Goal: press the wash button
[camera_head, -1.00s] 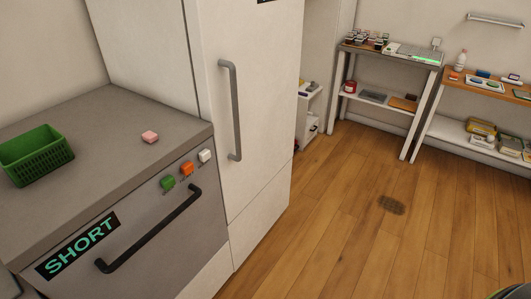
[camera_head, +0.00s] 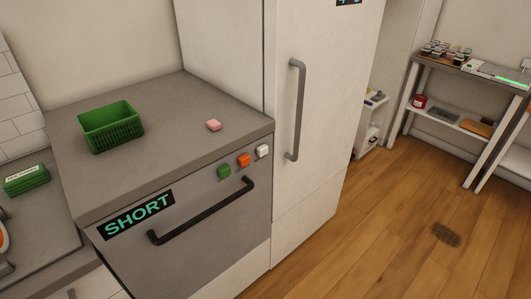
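A grey machine (camera_head: 220,218) with a dark bar handle (camera_head: 205,213) stands at centre left, its front showing a "SHORT" sign (camera_head: 138,215). Three buttons sit in a row at the top right of its front: a green button (camera_head: 224,171), an orange button (camera_head: 244,160) and a white button (camera_head: 262,151). Small labels under them are too small to read, so I cannot tell which is the wash button. Neither of my grippers is in view.
A green basket (camera_head: 112,128) and a pink block (camera_head: 214,125) rest on the grey top. A tall white cabinet (camera_head: 330,90) with a grey handle stands right of the machine. Green packets (camera_head: 27,180) lie at left. The wooden floor (camera_head: 390,220) is open at right, with a drain (camera_head: 446,234).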

